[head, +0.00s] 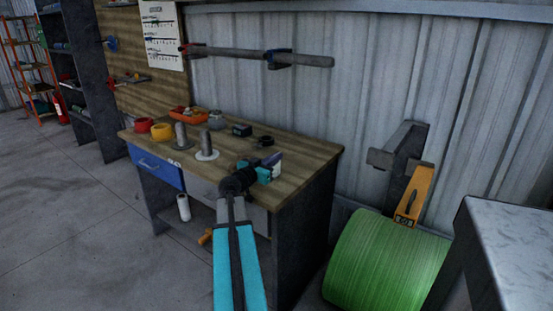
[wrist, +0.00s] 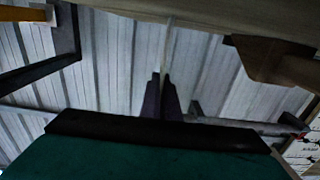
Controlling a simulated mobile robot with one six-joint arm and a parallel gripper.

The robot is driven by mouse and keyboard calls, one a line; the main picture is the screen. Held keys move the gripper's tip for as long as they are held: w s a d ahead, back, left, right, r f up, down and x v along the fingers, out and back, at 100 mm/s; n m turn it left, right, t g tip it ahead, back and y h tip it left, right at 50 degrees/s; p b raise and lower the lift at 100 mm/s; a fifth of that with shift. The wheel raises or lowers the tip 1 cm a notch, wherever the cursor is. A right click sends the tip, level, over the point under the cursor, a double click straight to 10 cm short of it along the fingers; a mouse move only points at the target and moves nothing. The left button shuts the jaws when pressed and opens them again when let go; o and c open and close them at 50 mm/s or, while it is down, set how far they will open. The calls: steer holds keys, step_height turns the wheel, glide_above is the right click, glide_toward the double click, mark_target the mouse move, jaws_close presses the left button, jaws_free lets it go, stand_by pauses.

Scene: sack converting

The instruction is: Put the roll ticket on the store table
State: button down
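My gripper (head: 272,163) is above the right front part of a wood-topped workbench (head: 300,152). In the wrist view its two dark fingertips (wrist: 160,92) are close together on a thin pale card seen edge-on, which looks like the roll ticket (wrist: 168,45). In the head view a small pale piece (head: 277,160) shows at the fingers, partly hidden by the gripper. No print on it can be read. A grey-topped table (head: 515,235) stands at the lower right. Nothing visible labels either surface as the store table.
On the workbench are an orange tray (head: 183,114), a yellow roll (head: 161,131), a red roll (head: 143,125), two grey cylinders and small dark items. A green roll (head: 385,262) with an orange bracket (head: 414,193) stands right of the bench. Open floor lies at left.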

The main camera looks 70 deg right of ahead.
steer(key=c, duration=2)
jaws_free()
steer(key=shift+a+r+p, duration=0.1)
steer(key=shift+r+p, duration=0.05)
steer(key=shift+p, duration=0.25)
steer(key=b+v, duration=0.1)
steer(key=v, duration=1)
steer(key=shift+a, duration=0.15)
steer(key=shift+w+a, duration=0.15)
steer(key=shift+a, duration=0.15)
